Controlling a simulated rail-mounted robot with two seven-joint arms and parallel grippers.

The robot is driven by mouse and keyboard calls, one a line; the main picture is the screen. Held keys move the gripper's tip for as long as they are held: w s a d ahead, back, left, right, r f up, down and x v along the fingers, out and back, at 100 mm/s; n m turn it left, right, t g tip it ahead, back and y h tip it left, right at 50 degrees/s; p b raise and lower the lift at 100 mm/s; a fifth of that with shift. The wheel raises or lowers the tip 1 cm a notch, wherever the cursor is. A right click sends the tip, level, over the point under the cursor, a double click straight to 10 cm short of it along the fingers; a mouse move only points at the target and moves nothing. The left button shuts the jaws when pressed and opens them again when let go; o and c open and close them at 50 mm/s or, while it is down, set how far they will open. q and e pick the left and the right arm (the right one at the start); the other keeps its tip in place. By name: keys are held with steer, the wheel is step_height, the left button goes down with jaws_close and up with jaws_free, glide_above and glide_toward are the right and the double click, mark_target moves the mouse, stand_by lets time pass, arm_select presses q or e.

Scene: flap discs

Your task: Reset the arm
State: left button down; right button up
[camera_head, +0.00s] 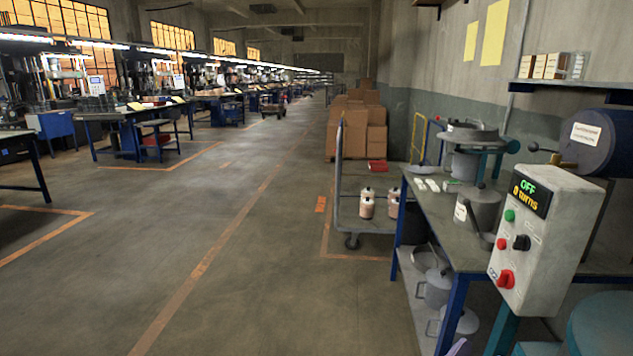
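A grey control box (541,240) stands at the right on a teal post. Its display (529,196) reads "OFF" and "0 turns". Below the display are a green button (509,215), a black knob (521,242) and red controls.
A workbench (440,215) with blue legs holds metal pots. Beside it stands a cart (352,208) with several small containers. Cardboard boxes (357,130) are stacked behind. A dark blue drum (597,142) is at the right. The floor aisle (200,250) is clear.

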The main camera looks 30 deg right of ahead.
steer(key=w+a+r+n+t+y+p, duration=0.25)
steer(key=r+y+p, duration=0.3)
steer(key=p, duration=0.65)
steer(key=w+a+r+n+t+y+p, duration=0.2)
steer(key=a+r+n+t+y+p, duration=0.4)
steer(key=p, duration=0.6)
steer(key=s+a+r+n+g+y+p, duration=0.3)
steer(key=s+r+p, duration=0.5)
steer(key=p, duration=0.8)
steer(key=s+a+r+n+g+y+p, duration=0.3)
steer(key=s+a+r+g+y+p, duration=0.2)
steer(key=p, duration=1.1)
steer(key=shift+s+a+r+y, duration=1.45)
steer(key=shift+s+a+r, duration=0.55)
steer(key=shift+s+a, duration=0.85)
steer(key=shift+s+d+g, duration=0.15)
steer(key=shift+d+g, duration=0.05)
steer(key=shift+g, duration=0.05)
